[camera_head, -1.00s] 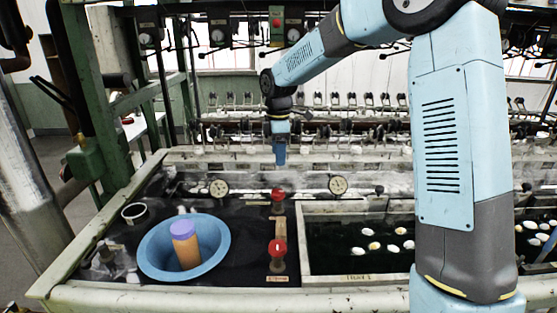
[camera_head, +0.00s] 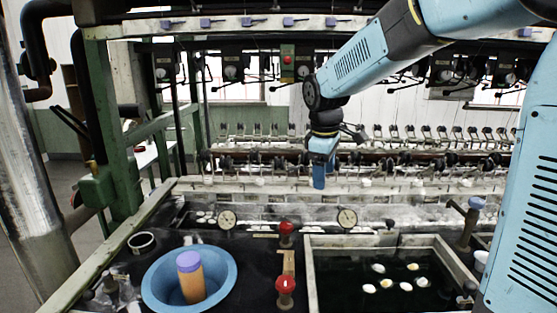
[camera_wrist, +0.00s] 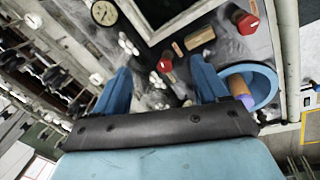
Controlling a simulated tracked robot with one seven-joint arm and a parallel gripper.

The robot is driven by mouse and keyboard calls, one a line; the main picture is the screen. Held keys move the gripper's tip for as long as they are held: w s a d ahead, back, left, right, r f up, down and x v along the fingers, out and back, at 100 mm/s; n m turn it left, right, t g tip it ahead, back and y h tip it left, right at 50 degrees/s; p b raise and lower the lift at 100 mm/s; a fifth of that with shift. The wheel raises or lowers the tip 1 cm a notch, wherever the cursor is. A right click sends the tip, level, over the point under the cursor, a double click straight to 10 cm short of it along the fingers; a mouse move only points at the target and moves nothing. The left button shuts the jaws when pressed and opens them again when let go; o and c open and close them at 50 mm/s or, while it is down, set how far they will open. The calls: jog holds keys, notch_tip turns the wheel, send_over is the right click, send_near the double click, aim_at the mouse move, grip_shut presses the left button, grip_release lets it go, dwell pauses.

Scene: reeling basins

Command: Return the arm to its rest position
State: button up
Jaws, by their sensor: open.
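My gripper (camera_head: 319,177) hangs above the back part of the machine, pointing down, in the head view. In the wrist view my gripper (camera_wrist: 160,88) shows two blue fingers spread apart with nothing between them. My light-blue arm (camera_head: 362,62) reaches in from the right side of the head view. No object touches the fingers.
A blue bowl (camera_head: 225,289) holds an orange bottle (camera_head: 190,283) with a purple cap, at front left. Two red knobs (camera_head: 286,287) stand beside a dark basin (camera_head: 335,283) with several white cocoons (camera_head: 387,284). Dial gauges (camera_head: 227,219) line the back edge. A green post (camera_head: 115,130) rises at left.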

jog(key=s+d+m+t, duration=0.1)
jog(key=s+d+m, duration=0.3)
jog(key=s, duration=0.4)
jog(key=s+d+r+m+t, duration=0.1)
jog(key=s+d+m, duration=0.3)
jog(key=s, duration=0.3)
jog(key=s+d+r+m+t, duration=0.1)
jog(key=s+d+m, duration=0.3)
jog(key=s, duration=0.4)
jog(key=shift+s+m+t+y, duration=0.3)
jog(key=shift+m+t+y, duration=0.1)
